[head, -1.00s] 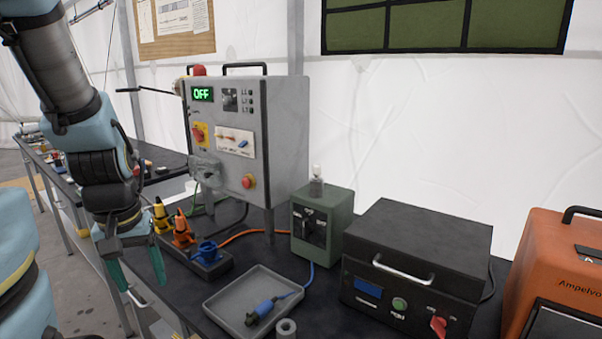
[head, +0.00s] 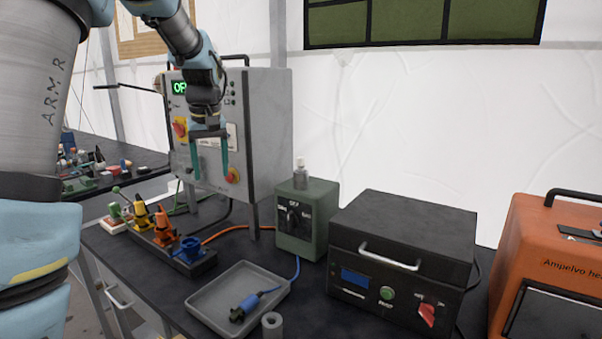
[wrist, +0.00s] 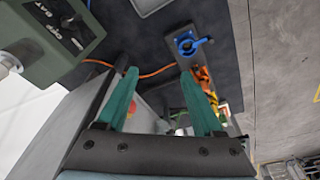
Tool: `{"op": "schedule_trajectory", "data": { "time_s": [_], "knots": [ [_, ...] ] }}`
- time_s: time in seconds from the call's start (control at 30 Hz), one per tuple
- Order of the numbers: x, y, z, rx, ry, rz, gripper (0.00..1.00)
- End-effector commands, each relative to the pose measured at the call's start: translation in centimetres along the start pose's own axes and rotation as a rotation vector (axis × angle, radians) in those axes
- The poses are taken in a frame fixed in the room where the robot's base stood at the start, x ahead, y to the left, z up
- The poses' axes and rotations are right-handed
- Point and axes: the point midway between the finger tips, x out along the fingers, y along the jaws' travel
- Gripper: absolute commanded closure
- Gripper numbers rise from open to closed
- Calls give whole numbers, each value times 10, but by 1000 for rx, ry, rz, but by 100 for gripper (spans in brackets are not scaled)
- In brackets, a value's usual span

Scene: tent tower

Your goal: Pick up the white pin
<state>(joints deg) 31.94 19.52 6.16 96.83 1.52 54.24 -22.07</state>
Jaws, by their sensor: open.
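I cannot make out a white pin for certain. A small white plate (head: 232,131) on the front of the grey cabinet (head: 265,125) is mostly behind my gripper; in the earlier head view it carried small coloured pieces. My gripper (head: 210,178) is open and empty, with its two green fingers pointing down in front of the cabinet. In the wrist view my gripper (wrist: 160,76) shows nothing between its fingertips except the bench and cable behind.
The socket strip (head: 203,262) with yellow, orange and blue plugs lies below my gripper. A grey tray (head: 205,300) holds a blue connector (head: 245,305). A green switch box (head: 305,220), a black unit (head: 400,235) and an orange case (head: 545,260) stand to the right.

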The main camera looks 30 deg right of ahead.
Motion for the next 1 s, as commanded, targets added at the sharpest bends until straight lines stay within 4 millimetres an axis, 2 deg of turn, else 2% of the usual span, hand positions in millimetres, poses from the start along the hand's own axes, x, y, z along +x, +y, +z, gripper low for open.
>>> {"op": "schedule_trajectory", "data": {
  "time_s": [0.03, 0.1, 0.2, 0.3, 0.43, 0.5, 0.63, 1.0],
  "knots": [
    [-4, 31, -12, 10, 12, 1, 32],
    [-17, 70, -24, 9, 23, -3, 32],
    [-37, 125, -31, 7, 42, -7, 32],
    [-56, 175, -28, 5, 62, -9, 32],
    [-77, 220, -16, 2, 82, -9, 32],
    [-84, 235, -11, -1, 89, -9, 32],
    [-86, 246, -7, -5, 93, -10, 32],
    [-40, 245, -12, -5, 94, -9, 32]
  ]
}}
